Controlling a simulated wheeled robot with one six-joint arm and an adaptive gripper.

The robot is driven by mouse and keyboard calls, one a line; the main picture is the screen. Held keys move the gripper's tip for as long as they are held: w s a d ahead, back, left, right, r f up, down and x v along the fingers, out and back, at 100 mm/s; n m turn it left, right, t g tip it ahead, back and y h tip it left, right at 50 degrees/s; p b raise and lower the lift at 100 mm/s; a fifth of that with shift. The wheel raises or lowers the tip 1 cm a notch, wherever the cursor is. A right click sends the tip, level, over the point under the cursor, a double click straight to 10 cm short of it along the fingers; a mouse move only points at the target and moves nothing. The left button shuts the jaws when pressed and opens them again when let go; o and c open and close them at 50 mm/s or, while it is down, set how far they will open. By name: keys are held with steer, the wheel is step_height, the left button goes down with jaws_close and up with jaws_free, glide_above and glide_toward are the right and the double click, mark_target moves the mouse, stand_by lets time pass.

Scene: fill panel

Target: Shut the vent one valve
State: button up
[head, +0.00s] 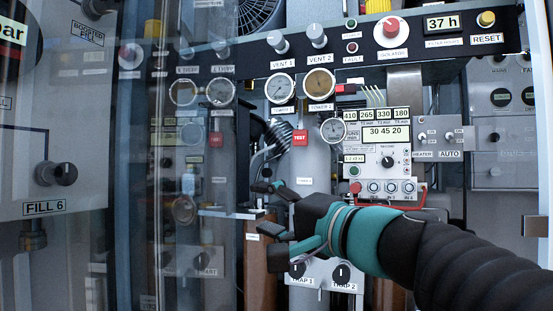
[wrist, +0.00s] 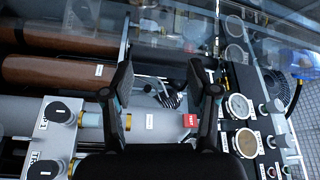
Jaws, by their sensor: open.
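The vent one valve is a grey round knob (head: 278,44) on the dark upper strip, above its VENT 1 label. The wrist view also shows the vent one knob (wrist: 274,106) at the right. Its exact handle position is too small to tell. My gripper (head: 264,210) is well below the knob, in front of the lower panel, fingers pointing left. It is open and empty, apart from the valve.
The similar VENT 2 knob (head: 317,36) sits close to the right. Two gauges (head: 280,88) lie below the valves. A red tag (head: 299,137) hangs below them. A glass pane (head: 190,150) covers the left side. Trap knobs (head: 341,273) are below my gripper.

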step_height(320, 180, up, 14)
steer(key=w+d+m+t+y, duration=0.2)
steer(key=w+m+t+y, duration=0.1)
steer(key=m+t, duration=0.1)
steer(key=m+t+h+p, duration=0.1)
steer(key=m+t+h, duration=0.1)
steer(key=m+t, duration=0.45)
glide_toward(276, 40)
steer(key=shift+g, duration=0.35)
steer(key=p+x, duration=0.5)
steer(key=x, duration=0.5)
steer(key=shift+w+r, duration=0.1)
steer(key=shift+r, duration=0.35)
steer(key=shift+m, duration=0.25)
jaws_close()
